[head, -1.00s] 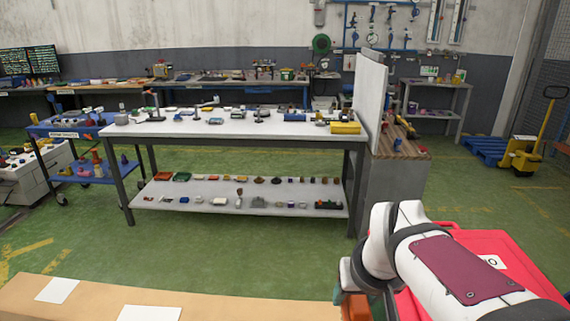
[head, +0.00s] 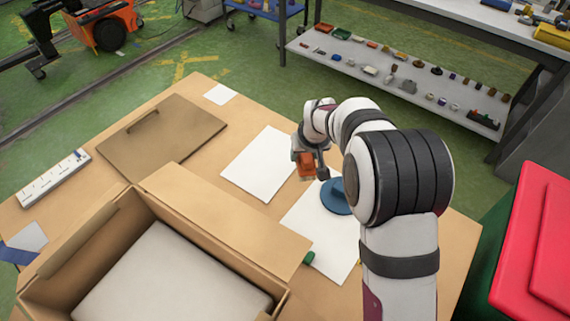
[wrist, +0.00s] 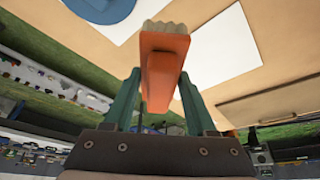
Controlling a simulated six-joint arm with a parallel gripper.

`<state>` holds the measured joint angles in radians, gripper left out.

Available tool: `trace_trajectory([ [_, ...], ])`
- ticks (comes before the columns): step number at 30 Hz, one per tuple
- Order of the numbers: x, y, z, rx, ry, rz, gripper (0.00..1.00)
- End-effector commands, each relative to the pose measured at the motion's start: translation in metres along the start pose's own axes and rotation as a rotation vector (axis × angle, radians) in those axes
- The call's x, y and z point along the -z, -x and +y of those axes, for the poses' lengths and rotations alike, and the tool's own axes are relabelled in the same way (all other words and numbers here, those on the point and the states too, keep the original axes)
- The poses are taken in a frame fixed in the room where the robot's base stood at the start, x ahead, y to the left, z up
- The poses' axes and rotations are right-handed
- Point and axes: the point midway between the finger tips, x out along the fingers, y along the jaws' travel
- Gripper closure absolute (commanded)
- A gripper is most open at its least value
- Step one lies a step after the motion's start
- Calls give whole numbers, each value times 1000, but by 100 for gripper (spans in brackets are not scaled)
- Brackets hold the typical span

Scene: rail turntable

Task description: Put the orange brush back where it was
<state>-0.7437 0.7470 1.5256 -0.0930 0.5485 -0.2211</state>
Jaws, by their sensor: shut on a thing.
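The orange brush (head: 306,168) is in my gripper (head: 305,158), held over the cardboard-coloured table. In the wrist view, the brush (wrist: 163,65) sits between the two green fingers of my gripper (wrist: 158,80), with its pale bristles pointing away from the palm. In the head view it is near the right edge of a blank white sheet (head: 260,165). A blue disc (head: 338,196) lies just to its right on a second white sheet (head: 315,240). The disc also shows in the wrist view (wrist: 100,8). I cannot tell the brush's height above the table.
An open cardboard box (head: 220,215) with a pale panel inside stands front left. A brown board (head: 165,135) and a white marked strip (head: 52,178) lie on the left. A small green thing (head: 308,258) lies by the box. A red lid (head: 525,240) is at right.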

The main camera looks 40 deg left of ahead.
Motion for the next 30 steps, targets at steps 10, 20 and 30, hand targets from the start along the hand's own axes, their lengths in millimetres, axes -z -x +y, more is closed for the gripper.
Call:
trace_trajectory([
  [10, 11, -51, -58, -1, -1, 0, 88],
  [20, -3, -85, -57, -1, -2, 1, 88],
  [30, -4, -87, -57, -1, -3, 0, 20],
])
